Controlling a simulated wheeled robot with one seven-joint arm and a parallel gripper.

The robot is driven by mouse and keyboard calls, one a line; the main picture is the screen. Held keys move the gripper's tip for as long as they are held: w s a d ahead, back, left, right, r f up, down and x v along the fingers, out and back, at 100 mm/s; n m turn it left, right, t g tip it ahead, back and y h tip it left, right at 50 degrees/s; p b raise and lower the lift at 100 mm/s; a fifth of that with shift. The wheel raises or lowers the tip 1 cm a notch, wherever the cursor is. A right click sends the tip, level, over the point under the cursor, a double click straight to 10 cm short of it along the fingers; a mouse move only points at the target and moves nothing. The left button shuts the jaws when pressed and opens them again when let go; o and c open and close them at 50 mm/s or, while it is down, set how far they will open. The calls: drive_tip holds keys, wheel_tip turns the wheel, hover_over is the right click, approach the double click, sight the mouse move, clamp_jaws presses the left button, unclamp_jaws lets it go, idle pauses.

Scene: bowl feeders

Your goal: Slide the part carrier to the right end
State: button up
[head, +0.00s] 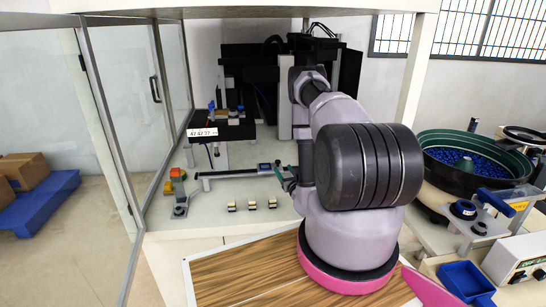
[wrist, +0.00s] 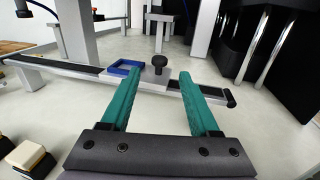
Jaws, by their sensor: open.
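The part carrier (wrist: 150,79) is a light grey plate with a blue square frame (wrist: 118,68) and a black round knob (wrist: 158,62). It sits on a dark-topped rail (wrist: 70,69), some way short of the rail's right end (wrist: 231,97) in the wrist view. In the head view the carrier (head: 264,168) is small, near the right part of the rail (head: 225,173). My gripper (wrist: 161,78) is open, its two green fingers pointing at the carrier. The knob appears between the fingertips, a little beyond them. In the head view my gripper (head: 283,173) is partly hidden by my arm.
Several pale blocks with dark bases (head: 252,204) stand in front of the rail. A stack light (head: 178,182) stands left of it. A dark platform (head: 225,130) is behind. A green bowl feeder (head: 475,160) and blue bin (head: 466,282) are at right.

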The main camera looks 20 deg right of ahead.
sight(270, 165)
drive_tip(key=w, duration=0.7)
drive_tip(key=w+d, duration=0.1)
drive_tip(key=w, duration=0.2)
drive_tip(key=shift+w, duration=0.3)
drive_tip(key=shift+a, duration=0.1)
clamp_jaws()
idle(0.9)
